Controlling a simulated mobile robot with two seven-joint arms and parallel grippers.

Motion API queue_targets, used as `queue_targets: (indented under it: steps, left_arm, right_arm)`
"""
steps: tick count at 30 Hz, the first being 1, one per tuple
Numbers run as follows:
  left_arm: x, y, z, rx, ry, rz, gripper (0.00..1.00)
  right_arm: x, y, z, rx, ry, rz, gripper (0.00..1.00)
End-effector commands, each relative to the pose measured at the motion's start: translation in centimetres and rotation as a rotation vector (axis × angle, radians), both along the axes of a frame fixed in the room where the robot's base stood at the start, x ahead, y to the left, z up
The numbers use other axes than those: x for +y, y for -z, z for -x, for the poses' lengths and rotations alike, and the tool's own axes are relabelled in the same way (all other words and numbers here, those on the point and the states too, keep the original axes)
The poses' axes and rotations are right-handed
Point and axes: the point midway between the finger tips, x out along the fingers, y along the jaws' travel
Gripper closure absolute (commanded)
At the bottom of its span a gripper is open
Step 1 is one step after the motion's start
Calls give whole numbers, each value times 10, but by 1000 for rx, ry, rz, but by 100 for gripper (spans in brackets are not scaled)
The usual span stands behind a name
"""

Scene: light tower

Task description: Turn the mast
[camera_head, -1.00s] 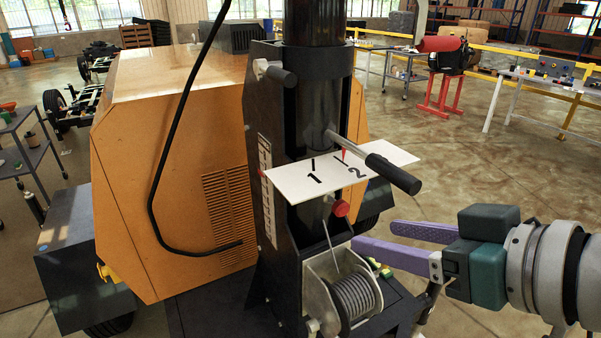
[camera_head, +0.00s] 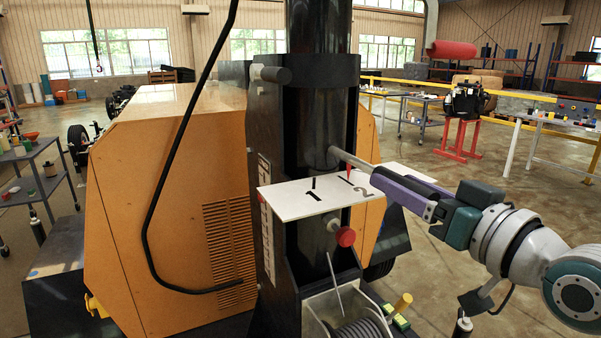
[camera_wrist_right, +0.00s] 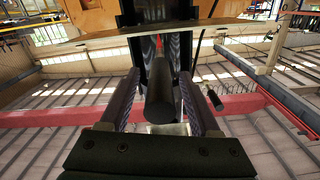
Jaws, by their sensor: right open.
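The dark mast (camera_head: 318,130) stands upright in its black housing. A silver bar (camera_head: 353,160) sticks out from it toward the right, over a white plate (camera_head: 290,203) marked 1 and 2. A small red pointer (camera_head: 349,173) shows by the tick near the 2. My right gripper (camera_head: 388,178), with purple fingers, is open at the bar's outer end. In the right wrist view, the bar's black grip (camera_wrist_right: 161,105) lies between the two fingers (camera_wrist_right: 155,85), with narrow gaps beside it. My left gripper is not in view.
A red knob (camera_head: 346,237) sits just below the plate, above a cable winch (camera_head: 355,328). An orange cabinet (camera_head: 165,190) with a hanging black cable stands left of the mast. Open floor lies to the right, before a yellow rail.

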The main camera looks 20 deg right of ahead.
Motion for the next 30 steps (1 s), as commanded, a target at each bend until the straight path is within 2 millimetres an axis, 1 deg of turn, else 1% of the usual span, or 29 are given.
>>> queue_targets:
  steps: [1, 3, 6, 16, 30]
  left_arm:
    - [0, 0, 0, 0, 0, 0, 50]
    - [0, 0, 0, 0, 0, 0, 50]
    - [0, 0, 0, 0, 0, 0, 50]
    - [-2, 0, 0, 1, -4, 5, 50]
    - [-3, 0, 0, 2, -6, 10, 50]
  right_arm:
    - [1, 0, -7, -1, 0, -1, 37]
    - [1, 0, -14, -1, 0, 0, 37]
    - [2, 0, -20, 0, 0, 0, 37]
    - [2, 1, -23, 1, 0, 0, 37]
    - [2, 1, -22, 1, -1, 1, 90]
